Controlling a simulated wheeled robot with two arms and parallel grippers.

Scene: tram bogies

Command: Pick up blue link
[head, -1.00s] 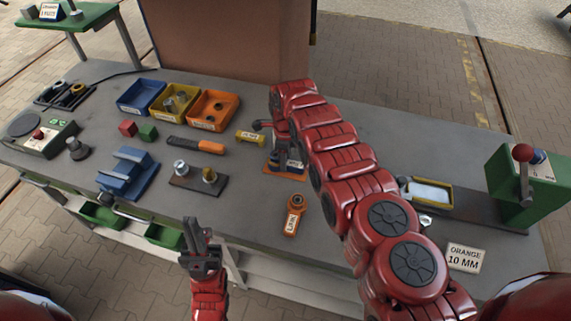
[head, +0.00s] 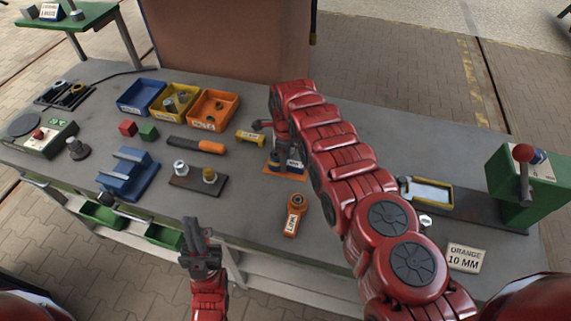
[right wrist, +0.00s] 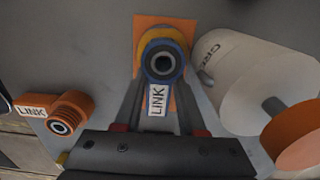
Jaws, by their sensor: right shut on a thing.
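The blue link (head: 291,162) is at the middle of the bench, partly hidden by my right arm. In the right wrist view the blue link (right wrist: 162,66) shows its round eye and white LINK label, over an orange plate (right wrist: 147,24). A yellow ring shows around the eye. My right gripper (right wrist: 158,105) is shut on the blue link, one finger on each side of its shank. I cannot tell whether the link is clear of the plate. My left gripper (head: 196,238) is in front of the bench edge, empty; its finger gap is unclear.
An orange link (head: 294,214) lies close in front; it also shows in the right wrist view (right wrist: 60,117). A large pale cylinder (right wrist: 240,80) is close right of the gripper. Blue, yellow and orange bins (head: 214,109) stand behind. A green press (head: 525,185) stands at right.

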